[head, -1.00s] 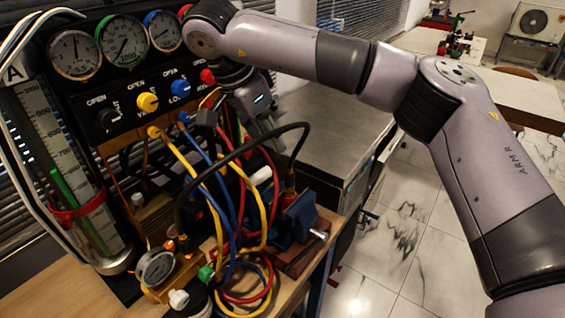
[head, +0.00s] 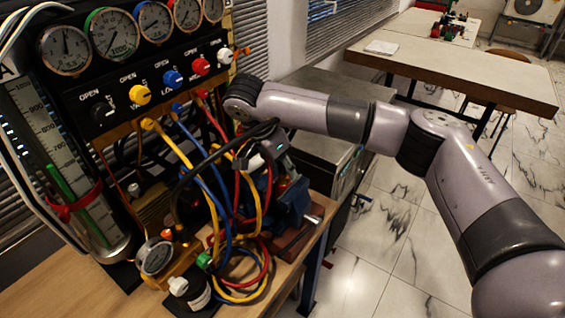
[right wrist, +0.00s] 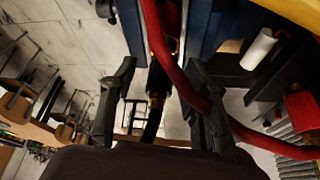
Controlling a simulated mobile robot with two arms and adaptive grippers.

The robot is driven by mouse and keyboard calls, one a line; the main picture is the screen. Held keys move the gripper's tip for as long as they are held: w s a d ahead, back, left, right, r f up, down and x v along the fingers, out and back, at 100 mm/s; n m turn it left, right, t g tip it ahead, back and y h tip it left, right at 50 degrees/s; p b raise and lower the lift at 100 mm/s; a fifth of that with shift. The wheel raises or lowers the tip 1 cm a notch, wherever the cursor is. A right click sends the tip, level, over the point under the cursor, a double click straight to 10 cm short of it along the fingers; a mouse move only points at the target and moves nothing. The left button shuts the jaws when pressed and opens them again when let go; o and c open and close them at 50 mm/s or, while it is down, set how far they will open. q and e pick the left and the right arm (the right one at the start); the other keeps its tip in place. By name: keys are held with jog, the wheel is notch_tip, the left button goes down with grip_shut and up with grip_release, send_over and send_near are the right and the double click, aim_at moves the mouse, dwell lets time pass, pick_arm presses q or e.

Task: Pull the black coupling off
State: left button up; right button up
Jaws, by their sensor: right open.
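The black coupling (right wrist: 158,82) shows in the right wrist view as a dark fitting with a brass part, on the end of the black hose. It lies between the two open fingers of my right gripper (right wrist: 160,72); I cannot tell if they touch it. A red hose (right wrist: 184,85) also crosses between the fingers, close to the right one. In the head view my right gripper (head: 283,166) is low beside the blue vise (head: 293,196), and it hides the coupling. The black hose (head: 210,155) arches over to it from the left. My left gripper is not in view.
Yellow, blue and red hoses hang close left of the gripper, below the panel of gauges and knobs (head: 150,95). Open floor (head: 385,225) lies right of the bench.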

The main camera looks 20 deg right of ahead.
jog(key=shift+c, duration=0.5)
grip_shut()
dwell(0.5)
